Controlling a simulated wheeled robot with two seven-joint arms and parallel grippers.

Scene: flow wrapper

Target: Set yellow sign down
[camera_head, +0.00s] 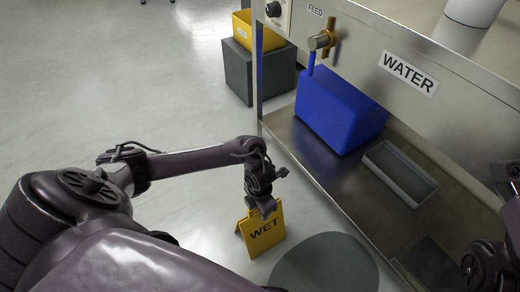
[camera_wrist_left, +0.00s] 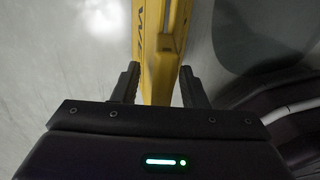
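The yellow sign (camera_head: 262,232), marked WET, is an A-frame standing upright at floor level beside a dark round patch. My left gripper (camera_head: 264,205) is at the sign's top edge. In the left wrist view the sign (camera_wrist_left: 160,45) runs between the two fingers of my left gripper (camera_wrist_left: 160,88). A narrow gap shows on each side of the sign, so the fingers look open around it. My right gripper is not clearly visible; only part of my right arm shows at the right edge of the head view.
A dark round patch (camera_head: 325,265) lies right of the sign. A steel machine labelled WATER (camera_head: 408,74) stands at the right, with a blue container (camera_head: 340,112) and a shallow tray (camera_head: 400,173) on its shelf. A yellow bin (camera_head: 258,32) sits on a grey block (camera_head: 262,75). Floor at left is clear.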

